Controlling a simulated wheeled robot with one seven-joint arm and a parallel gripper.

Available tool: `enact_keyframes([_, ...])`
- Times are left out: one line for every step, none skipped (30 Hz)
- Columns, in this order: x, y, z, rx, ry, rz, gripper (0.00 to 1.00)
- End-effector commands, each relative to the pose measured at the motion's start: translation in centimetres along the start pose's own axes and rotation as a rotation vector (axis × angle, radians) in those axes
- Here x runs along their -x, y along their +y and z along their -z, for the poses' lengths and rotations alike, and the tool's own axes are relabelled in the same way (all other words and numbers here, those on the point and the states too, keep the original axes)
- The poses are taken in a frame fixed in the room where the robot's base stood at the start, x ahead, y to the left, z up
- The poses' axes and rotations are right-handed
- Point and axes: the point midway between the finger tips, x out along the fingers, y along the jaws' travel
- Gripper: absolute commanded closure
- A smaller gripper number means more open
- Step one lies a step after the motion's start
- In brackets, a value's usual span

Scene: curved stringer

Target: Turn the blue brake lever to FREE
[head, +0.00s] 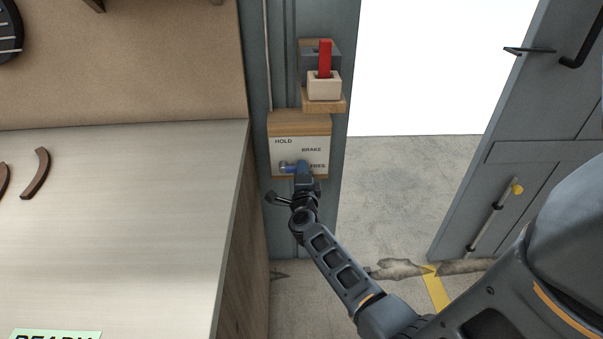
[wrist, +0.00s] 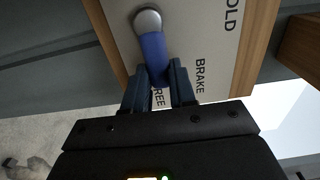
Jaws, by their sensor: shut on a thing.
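The blue brake lever (wrist: 155,55) shows in the wrist view, with a round grey pivot (wrist: 147,20) at one end. It is mounted on a pale panel (head: 287,153) lettered HOLD at upper left, BRAKE at the middle and FREE at lower right. In the head view the lever (head: 300,167) points right from its pivot, towards the word FREE. My gripper (wrist: 160,88) is shut on the lever's free end, with one finger on each side. In the wrist view my gripper partly covers the word FREE. In the head view my gripper (head: 304,181) hides part of the lever.
A red upright handle (head: 325,58) in a cream block stands above the panel on a wooden shelf. A workbench (head: 120,220) is at left. A grey door (head: 540,120) stands open at right. A gnarled branch-like thing (head: 395,268) and yellow strip lie on the floor.

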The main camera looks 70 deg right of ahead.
Motion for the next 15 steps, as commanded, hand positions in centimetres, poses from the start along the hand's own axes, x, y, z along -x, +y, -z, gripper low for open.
enact_keyframes([0.06,0.21,0.08,-0.006,0.001,-0.002,1.0])
enact_keyframes([0.06,0.23,0.08,-0.009,0.0,-0.002,1.0])
enact_keyframes([0.06,0.23,0.08,-0.012,0.0,-0.002,1.0])
enact_keyframes([0.06,0.24,0.08,-0.013,0.001,-0.002,1.0])
enact_keyframes([0.06,0.24,0.08,-0.014,0.0,-0.002,1.0])
enact_keyframes([0.06,0.24,0.08,-0.015,0.001,-0.003,1.0])
enact_keyframes([0.06,0.24,0.08,-0.016,0.001,-0.003,1.0])
enact_keyframes([0.06,0.24,0.08,-0.016,0.001,-0.003,1.0])
enact_keyframes([0.06,0.24,0.08,-0.016,0.001,-0.003,1.0])
enact_keyframes([0.06,0.24,0.08,-0.016,0.001,-0.003,1.0])
enact_keyframes([0.07,0.25,0.08,-0.016,0.001,-0.003,1.0])
enact_keyframes([0.07,0.25,0.08,-0.016,0.001,-0.003,1.0])
enact_keyframes([0.07,0.25,0.08,-0.016,0.001,-0.003,1.0])
enact_keyframes([0.07,0.26,0.08,-0.016,0.001,-0.003,1.0])
enact_keyframes([0.07,0.26,0.08,-0.016,0.001,-0.003,0.74])
